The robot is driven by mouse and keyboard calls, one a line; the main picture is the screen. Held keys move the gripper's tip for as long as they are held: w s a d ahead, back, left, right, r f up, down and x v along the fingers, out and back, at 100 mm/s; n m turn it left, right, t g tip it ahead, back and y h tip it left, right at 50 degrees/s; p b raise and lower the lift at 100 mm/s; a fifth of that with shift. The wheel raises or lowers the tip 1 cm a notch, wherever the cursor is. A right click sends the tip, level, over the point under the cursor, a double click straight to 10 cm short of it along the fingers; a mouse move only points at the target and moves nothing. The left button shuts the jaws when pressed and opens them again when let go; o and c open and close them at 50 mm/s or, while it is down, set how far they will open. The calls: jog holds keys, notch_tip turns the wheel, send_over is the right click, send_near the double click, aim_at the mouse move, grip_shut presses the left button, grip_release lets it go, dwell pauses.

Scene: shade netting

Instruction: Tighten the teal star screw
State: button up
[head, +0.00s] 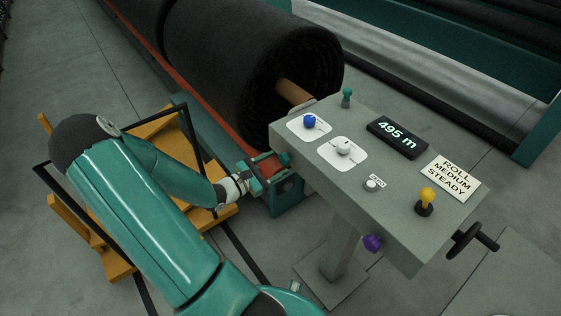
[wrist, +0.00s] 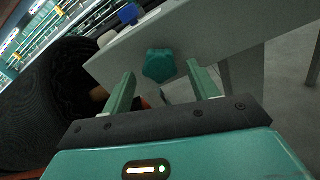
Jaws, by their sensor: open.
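The teal star screw (wrist: 159,65) sits on the side face of the grey control console, its lobed head facing my gripper. In the wrist view my gripper (wrist: 160,72) is open, with one finger to each side of the screw's lower part and the head at about fingertip level. I cannot tell whether either finger touches it. In the head view my gripper (head: 272,173) is at the console's left end, and I cannot make out the star screw apart from it there.
The console (head: 330,185) carries a blue knob (head: 309,121), a grey dial (head: 343,147), a teal peg (head: 347,97), a display (head: 397,137), a yellow-topped lever (head: 427,197) and a purple knob (head: 372,243). A black netting roll (head: 230,60) lies close behind my gripper.

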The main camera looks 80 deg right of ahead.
jog(key=n, duration=0.4)
jog(key=shift+x, duration=1.4)
grip_shut()
